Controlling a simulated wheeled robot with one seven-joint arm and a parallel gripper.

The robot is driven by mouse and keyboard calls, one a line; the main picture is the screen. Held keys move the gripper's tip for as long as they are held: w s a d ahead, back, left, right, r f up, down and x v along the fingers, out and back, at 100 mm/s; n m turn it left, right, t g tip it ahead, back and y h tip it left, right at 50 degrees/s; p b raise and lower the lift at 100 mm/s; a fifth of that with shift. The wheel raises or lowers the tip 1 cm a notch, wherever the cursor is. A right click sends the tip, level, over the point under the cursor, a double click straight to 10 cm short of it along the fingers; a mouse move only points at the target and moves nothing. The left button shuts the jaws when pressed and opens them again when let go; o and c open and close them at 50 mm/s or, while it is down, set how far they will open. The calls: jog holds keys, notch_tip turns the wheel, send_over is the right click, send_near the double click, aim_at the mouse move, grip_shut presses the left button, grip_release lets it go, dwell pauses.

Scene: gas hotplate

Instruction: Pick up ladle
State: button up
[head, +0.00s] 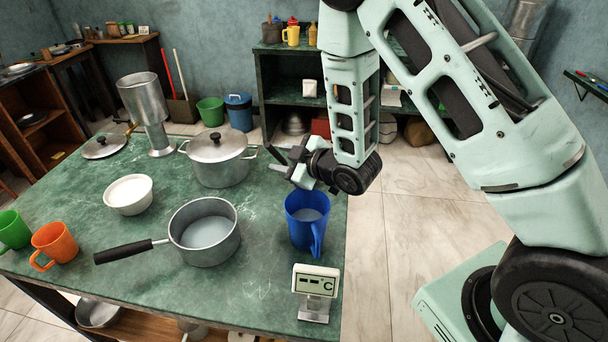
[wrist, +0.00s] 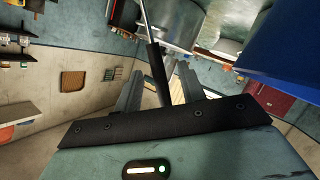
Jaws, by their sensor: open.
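In the wrist view a thin metal shaft with a black handle (wrist: 157,70), which looks like the ladle, runs down between my two fingers. My gripper (wrist: 158,85) is open, with one finger on each side of the handle and gaps showing beside it. In the head view my gripper (head: 277,160) hangs at the right edge of the green table, just right of the lidded pot and above the blue pitcher. I cannot make out the ladle there, and its bowl is not clearly visible in either view.
The lidded pot (head: 217,163) and blue pitcher (head: 307,222) stand close to my gripper. A saucepan (head: 205,238), white bowl (head: 129,194), orange mug (head: 55,244) and thermometer display (head: 315,287) are also on the table (head: 85,200). Floor (head: 410,225) is clear right of it.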

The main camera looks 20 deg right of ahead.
jog(key=shift+p+x, duration=0.35)
jog(key=shift+x, duration=1.35)
jog(key=shift+r, duration=0.15)
grip_shut()
jog(key=shift+r, duration=0.15)
